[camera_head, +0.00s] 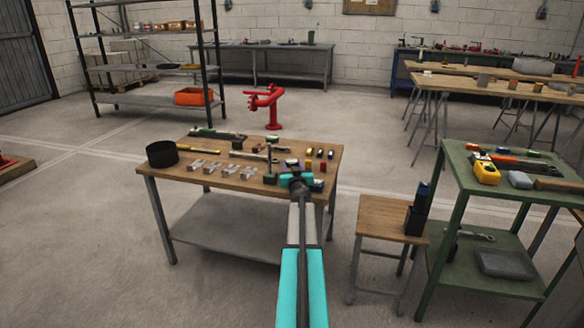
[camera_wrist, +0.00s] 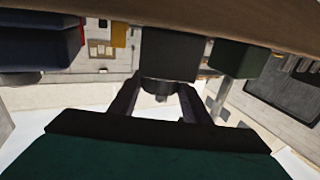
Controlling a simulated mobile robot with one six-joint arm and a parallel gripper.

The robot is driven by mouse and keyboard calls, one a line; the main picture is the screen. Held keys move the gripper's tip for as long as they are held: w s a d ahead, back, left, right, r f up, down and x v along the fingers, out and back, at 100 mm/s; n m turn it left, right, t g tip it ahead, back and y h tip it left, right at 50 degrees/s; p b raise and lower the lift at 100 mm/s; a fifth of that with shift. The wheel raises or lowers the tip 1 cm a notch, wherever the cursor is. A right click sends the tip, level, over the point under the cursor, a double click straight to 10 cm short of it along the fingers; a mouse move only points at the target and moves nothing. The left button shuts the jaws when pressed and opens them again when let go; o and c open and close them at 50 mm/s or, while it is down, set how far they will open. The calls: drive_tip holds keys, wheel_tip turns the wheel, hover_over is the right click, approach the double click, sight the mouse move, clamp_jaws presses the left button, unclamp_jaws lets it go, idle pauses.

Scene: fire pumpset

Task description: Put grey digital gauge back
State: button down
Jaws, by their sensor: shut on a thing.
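My gripper (camera_wrist: 160,92) is shut on a dark grey, box-like thing that I take for the grey digital gauge (camera_wrist: 168,52). In the wrist view its short round stem sits between the two fingers, and its body extends beyond them towards the wooden surface. I cannot tell whether it touches that surface. In the head view my gripper (camera_head: 298,182) is at the front right part of the wooden worktable (camera_head: 222,181). There the arm end hides most of the gauge.
In the wrist view a dark blue block (camera_wrist: 38,45) is left of the gauge and a dark green block (camera_wrist: 238,58) is close on its right. Tools and small parts crowd the worktable, with a black round container (camera_head: 162,154) at its left. A wooden stool (camera_head: 385,217) stands right.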

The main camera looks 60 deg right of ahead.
drive_tip(key=c, duration=1)
unclamp_jaws()
drive_tip(key=shift+p+v, duration=0.7)
drive_tip(key=shift+v, duration=5.35)
drive_tip(key=shift+w+r, duration=0.1)
